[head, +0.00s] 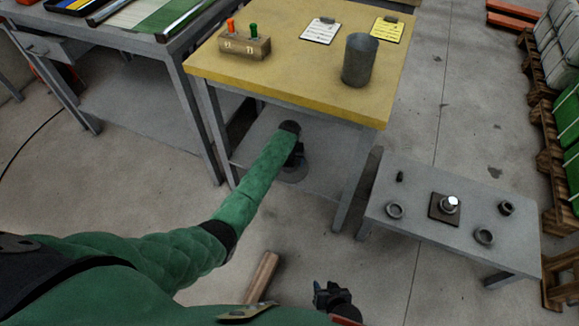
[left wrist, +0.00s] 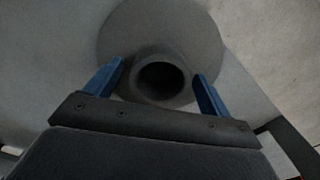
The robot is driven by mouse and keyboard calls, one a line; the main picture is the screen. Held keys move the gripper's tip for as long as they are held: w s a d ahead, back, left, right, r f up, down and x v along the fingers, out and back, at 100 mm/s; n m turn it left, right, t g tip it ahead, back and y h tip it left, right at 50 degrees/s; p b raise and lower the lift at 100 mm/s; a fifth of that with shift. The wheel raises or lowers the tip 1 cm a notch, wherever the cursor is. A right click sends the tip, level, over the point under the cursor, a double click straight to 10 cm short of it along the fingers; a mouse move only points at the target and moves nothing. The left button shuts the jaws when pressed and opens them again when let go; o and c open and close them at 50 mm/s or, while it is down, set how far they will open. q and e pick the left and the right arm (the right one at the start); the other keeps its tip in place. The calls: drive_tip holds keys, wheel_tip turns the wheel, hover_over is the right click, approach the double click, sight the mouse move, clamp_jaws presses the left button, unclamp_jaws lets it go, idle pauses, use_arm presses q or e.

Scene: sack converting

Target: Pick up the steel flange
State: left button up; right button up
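The steel flange (left wrist: 210,42) is a grey disc with a raised round hub with a dark bore. It lies on the lower shelf under the yellow-topped table, and its edge (head: 292,175) shows in the head view, partly hidden by my left gripper (head: 297,158). In the left wrist view the blue fingers of that gripper (left wrist: 160,80) are open, one on each side of the hub, with a narrow gap visible at each side. My right gripper (head: 330,294) is low in the head view, away from the flange; its fingers are too small to read.
The yellow table (head: 280,75) stands over the shelf (head: 325,155), its legs beside my left arm. On top are a grey cup (head: 360,60), a wooden block with two pegs (head: 243,45) and clipboards. A low grey table (head: 450,235) with rings stands right.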

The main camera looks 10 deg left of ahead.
use_arm(q)
clamp_jaws()
drive_tip(key=shift+r, duration=0.1)
drive_tip(key=shift+w+r, duration=0.1)
